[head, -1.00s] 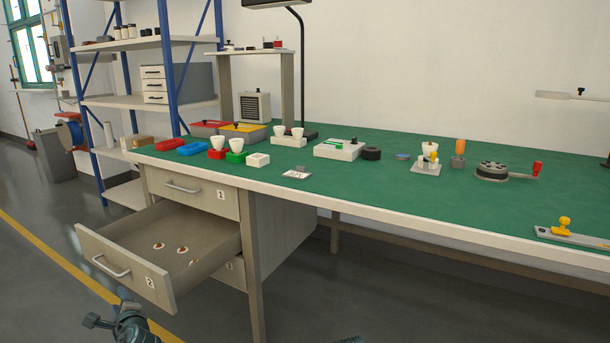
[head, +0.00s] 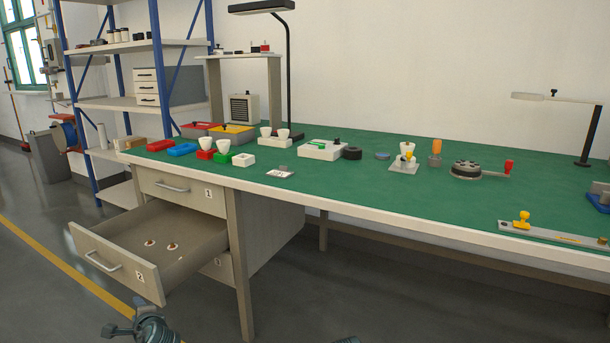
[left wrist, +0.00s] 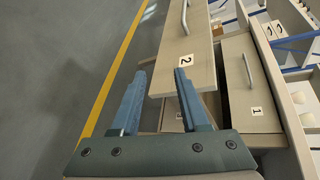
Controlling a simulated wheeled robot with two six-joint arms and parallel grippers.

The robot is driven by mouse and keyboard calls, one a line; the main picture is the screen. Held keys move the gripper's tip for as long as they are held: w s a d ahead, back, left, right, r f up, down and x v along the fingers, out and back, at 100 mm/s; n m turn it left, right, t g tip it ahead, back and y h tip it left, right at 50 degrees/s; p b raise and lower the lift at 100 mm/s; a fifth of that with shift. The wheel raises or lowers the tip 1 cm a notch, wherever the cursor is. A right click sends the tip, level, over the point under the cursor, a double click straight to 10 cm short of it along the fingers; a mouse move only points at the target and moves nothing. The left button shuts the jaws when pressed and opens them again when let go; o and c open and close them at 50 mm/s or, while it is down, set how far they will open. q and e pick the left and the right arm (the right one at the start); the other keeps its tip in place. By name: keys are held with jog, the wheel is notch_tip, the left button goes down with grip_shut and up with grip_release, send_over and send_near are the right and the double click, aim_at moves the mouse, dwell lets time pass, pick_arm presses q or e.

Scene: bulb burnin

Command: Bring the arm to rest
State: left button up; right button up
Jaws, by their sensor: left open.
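My left gripper (head: 124,319) shows at the bottom left of the head view, low over the floor and in front of the open drawer. In the left wrist view its two blue fingers (left wrist: 161,75) are spread apart with nothing between them. The drawer front marked 2 (head: 118,264) lies just beyond the fingers and also shows in the left wrist view (left wrist: 186,62). My right gripper cannot be made out; only a small dark piece shows at the bottom edge of the head view.
The open drawer holds several small round pieces (head: 150,243). The green bench (head: 340,190) carries red and blue trays, white bulbs in holders, a lamp and fixtures. A blue shelf rack (head: 120,103) stands at the left. The floor at the left is clear.

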pick_arm(q)
jog(key=s+d+f+n+g+h+p, duration=0.1)
jog(key=d+f+n+g+h+p, duration=0.15)
jog(key=d, duration=0.85)
jog(key=d+f+n+g+h+p, duration=0.2)
jog(key=d+f+n+h, duration=0.1)
jog(key=d, duration=0.8)
jog(key=s+d+n+g+h+p, duration=0.1)
jog(key=s+d+g+h+p, duration=0.15)
jog(key=s+d, duration=0.6)
jog(key=s+d+n+g+h+p, duration=0.1)
jog(key=s+d+n+g+p, duration=0.3)
jog(key=d, duration=0.7)
notch_tip(320, 180, up, 37)
jog(key=m+t+p, duration=0.1)
jog(key=m+p, duration=0.1)
jog(key=p, duration=3.2)
jog(key=shift+s+r+p, duration=0.15)
jog(key=shift+r+p, duration=0.05)
jog(key=shift+p, duration=0.2)
